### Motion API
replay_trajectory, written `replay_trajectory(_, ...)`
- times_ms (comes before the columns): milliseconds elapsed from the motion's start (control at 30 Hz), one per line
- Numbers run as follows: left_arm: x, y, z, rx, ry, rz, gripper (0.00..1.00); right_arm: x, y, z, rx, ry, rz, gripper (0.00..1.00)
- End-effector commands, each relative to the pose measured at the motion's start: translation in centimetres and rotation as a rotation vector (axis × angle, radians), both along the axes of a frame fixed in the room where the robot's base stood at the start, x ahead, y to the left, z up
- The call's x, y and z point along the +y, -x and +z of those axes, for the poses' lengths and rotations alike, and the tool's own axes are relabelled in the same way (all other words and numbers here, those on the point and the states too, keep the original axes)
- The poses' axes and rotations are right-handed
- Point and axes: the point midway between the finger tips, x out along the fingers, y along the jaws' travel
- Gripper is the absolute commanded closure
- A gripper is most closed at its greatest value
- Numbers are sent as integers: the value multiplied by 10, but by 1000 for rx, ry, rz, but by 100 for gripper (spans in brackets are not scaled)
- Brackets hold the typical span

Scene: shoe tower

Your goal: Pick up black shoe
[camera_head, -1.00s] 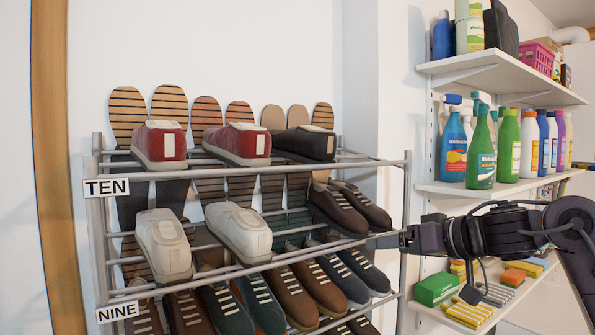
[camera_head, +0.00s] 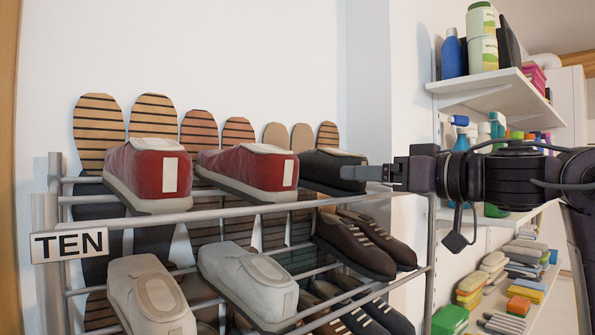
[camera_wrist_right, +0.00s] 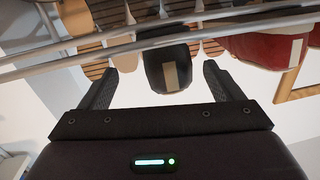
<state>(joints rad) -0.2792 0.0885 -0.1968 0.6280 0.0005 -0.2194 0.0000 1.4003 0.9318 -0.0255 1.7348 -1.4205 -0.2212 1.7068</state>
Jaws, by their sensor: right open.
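The black shoe (camera_head: 330,170) lies on the top tier of the rack, at the right end of the row, beside a red shoe (camera_head: 250,172). My right gripper (camera_head: 368,173) comes in from the right, its fingertips at the heel end of the black shoe. In the right wrist view, the black shoe (camera_wrist_right: 167,68) appears between and ahead of the two spread fingers of the right gripper (camera_wrist_right: 158,85). The gripper is open and holds nothing. Whether a finger touches the shoe cannot be told. My left gripper is not in view.
The metal rack (camera_head: 215,212) has a top rail running in front of the shoes. Another red shoe (camera_head: 150,175) stands at the left. White shoes (camera_head: 245,282) and dark brown shoes (camera_head: 355,243) fill the tier below. Wall shelves (camera_head: 490,90) with bottles stand at the right, behind my arm.

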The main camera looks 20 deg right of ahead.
Motion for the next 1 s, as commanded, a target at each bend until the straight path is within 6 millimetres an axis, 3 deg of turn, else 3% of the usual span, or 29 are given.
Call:
replay_trajectory(367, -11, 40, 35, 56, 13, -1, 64, 22, -42, 10, 6, -2, 3, 14)
replay_trajectory(533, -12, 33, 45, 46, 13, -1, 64, 30, -60, 7, 4, 0, 1, 14)
replay_trajectory(800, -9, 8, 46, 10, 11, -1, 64, 32, -63, 5, 1, 0, 0, 14)
replay_trajectory(1000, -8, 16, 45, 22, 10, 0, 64, 31, -63, 5, 2, 0, 0, 37)
